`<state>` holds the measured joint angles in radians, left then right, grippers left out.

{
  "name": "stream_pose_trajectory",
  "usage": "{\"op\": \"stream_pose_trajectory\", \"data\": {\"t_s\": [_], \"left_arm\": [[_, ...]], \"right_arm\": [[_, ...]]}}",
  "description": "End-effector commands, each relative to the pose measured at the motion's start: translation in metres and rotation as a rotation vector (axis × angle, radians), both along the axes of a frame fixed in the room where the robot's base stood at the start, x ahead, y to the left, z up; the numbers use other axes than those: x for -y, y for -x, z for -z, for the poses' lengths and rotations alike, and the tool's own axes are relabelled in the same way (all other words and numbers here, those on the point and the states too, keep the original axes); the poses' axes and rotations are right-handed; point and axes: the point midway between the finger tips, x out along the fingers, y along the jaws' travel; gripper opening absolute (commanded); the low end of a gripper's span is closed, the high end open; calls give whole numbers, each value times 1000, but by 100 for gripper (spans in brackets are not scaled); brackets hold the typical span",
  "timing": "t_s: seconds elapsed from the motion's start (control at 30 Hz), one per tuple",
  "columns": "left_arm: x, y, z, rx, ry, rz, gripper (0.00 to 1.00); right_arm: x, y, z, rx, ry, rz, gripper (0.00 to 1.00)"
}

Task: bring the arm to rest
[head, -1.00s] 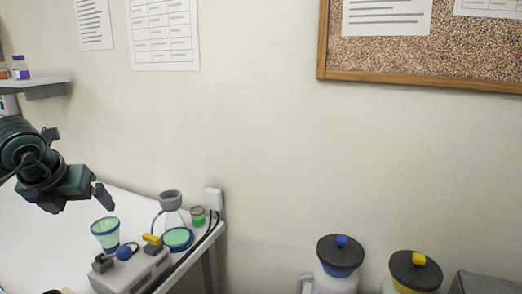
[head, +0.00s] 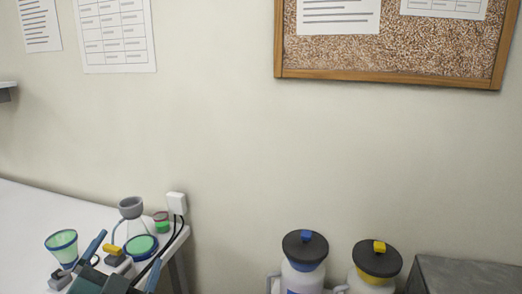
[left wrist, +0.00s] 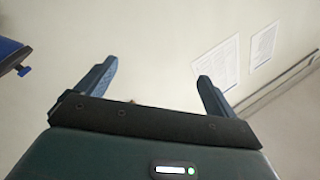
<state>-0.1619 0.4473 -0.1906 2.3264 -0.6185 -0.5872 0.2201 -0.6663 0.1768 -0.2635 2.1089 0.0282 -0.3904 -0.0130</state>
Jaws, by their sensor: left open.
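My left gripper (head: 129,248) is at the bottom left of the head view, with its two blue-grey fingers apart. In the left wrist view its fingers (left wrist: 157,72) are spread with nothing between them. In the head view it is in front of the glassware on the white bench, partly covering the grey device there. I cannot tell whether it touches anything. The rest of the left arm is cut off by the frame. My right gripper is not in view.
A green-lined cup (head: 62,245), a grey-topped flask (head: 130,209) and a small red-and-green jar (head: 161,221) stand on the white bench (head: 40,208). Two lidded containers (head: 305,250) (head: 376,262) and a grey box (head: 465,275) are at lower right. The bench's left part looks clear.

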Motion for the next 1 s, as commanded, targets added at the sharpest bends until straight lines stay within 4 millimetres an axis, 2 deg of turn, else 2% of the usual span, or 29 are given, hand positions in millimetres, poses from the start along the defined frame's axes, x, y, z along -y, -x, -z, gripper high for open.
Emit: {"op": "stream_pose_trajectory", "data": {"t_s": [0.03,0.1,0.2,0.3,0.5,0.77,1.0], "left_arm": [[-9,13,38,-155,98,-72,93],[-15,35,84,-357,201,-150,93],[-14,70,135,-599,299,-219,93],[-8,102,167,-782,361,-253,93],[9,157,207,-1060,442,-279,93],[34,224,232,-1363,513,-271,93],[46,198,244,-1238,526,-186,93]], "right_arm": [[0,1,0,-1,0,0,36],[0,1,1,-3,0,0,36],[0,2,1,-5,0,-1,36],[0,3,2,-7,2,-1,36],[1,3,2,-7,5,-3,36],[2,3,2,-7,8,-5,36],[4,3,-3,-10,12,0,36]]}}
